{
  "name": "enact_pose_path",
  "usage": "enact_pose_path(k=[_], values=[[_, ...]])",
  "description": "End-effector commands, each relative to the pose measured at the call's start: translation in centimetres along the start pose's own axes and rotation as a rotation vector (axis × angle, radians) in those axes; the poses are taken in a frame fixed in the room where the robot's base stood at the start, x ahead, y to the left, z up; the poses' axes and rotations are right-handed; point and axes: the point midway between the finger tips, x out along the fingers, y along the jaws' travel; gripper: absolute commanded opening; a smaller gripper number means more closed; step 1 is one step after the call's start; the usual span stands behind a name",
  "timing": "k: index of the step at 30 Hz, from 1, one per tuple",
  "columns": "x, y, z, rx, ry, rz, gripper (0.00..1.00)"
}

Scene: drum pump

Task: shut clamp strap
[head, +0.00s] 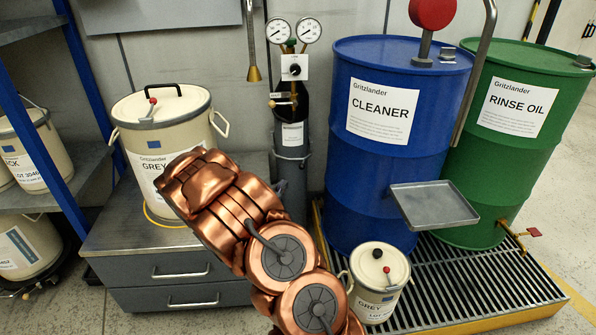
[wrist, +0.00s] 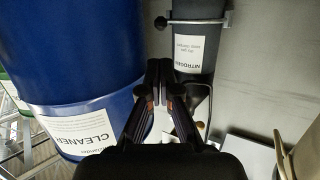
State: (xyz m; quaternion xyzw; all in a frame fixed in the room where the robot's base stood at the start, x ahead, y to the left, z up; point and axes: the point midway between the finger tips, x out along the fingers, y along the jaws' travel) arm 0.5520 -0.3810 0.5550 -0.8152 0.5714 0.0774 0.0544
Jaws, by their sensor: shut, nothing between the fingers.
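A grey strap (head: 292,156) runs around the dark gas cylinder (head: 294,190), below its white label. I cannot tell whether the strap is fastened. My gripper (wrist: 159,66) is shut and empty. In the wrist view its fingertips appear beside the cylinder's left edge, below the strap in the picture, with no clear contact.
The blue CLEANER drum (head: 372,160) stands close to the cylinder's right, beside a green drum (head: 500,170). A grey tray (head: 434,204) juts out in front. A pail (head: 160,125) stands on the cabinet (head: 115,232) at left. A small pail (head: 379,280) is on the grating.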

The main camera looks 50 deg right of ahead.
Motion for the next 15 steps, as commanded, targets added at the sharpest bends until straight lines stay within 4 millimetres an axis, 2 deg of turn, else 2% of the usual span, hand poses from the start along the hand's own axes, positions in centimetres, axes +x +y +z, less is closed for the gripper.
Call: enact_pose_path(k=[15], values=[[5.5,0.1,0.2,0.002,-0.002,0.001,0.0]])
